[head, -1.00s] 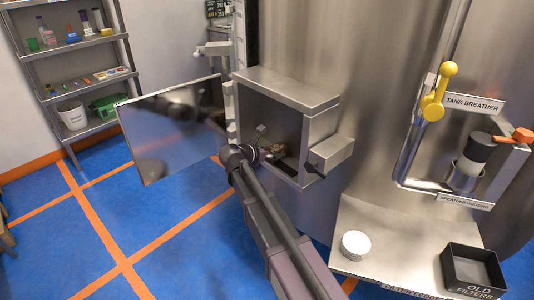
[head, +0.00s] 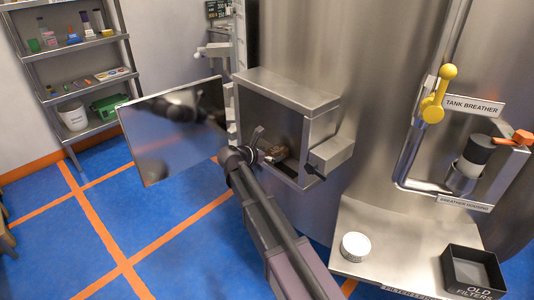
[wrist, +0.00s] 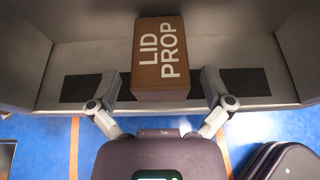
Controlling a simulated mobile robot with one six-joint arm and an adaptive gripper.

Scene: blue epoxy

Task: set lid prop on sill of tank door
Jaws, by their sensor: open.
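The lid prop (wrist: 160,62) is a brown block with white "LID PROP" lettering. It rests in the door opening on the sill (wrist: 50,104), across a dark strip, with its near end close to the sill's front edge. My gripper (wrist: 160,82) is open, with one finger on each side of the block and a small gap at both sides.
The mirror-like door (head: 165,135) stands swung open at the left. A latch box (head: 331,155) juts out right of the opening. A steel shelf (head: 390,235) holds a white round filter (head: 356,246) and a black "OLD FILTERS" bin (head: 473,268).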

